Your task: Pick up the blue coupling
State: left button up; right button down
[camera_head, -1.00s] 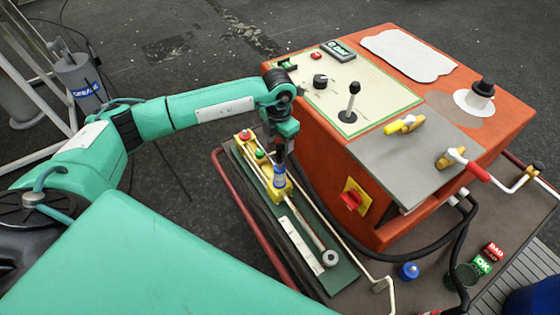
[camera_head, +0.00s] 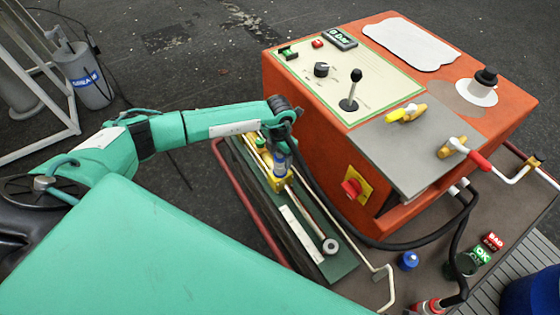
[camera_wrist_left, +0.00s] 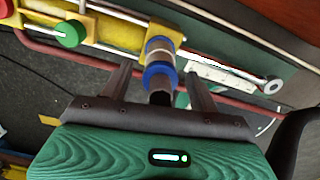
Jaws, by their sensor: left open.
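The blue coupling (camera_wrist_left: 158,74) shows in the left wrist view as a short cylinder with blue and silver bands, standing out from a yellow fitting (camera_wrist_left: 125,32). In the head view the coupling (camera_head: 280,166) sits on the yellow fitting along the green board. My left gripper (camera_wrist_left: 159,80) is open, with one dark finger on each side of the coupling and gaps to it. In the head view my left wrist hangs over the coupling, and the fingertips cannot be made out. My right gripper is not in view.
The orange control cabinet (camera_head: 300,100) stands close to the right of my left wrist. A green board (camera_head: 335,265) carries a rod and a white scale. A dark red rail (camera_head: 245,200) runs along its left. A blue knob (camera_head: 408,260) and BAD and OK blocks (camera_head: 482,254) lie at right.

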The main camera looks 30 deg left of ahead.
pick_arm(q)
jog(key=shift+f, duration=0.6)
jog(key=c, duration=1.3)
jog(key=shift+r, duration=0.1)
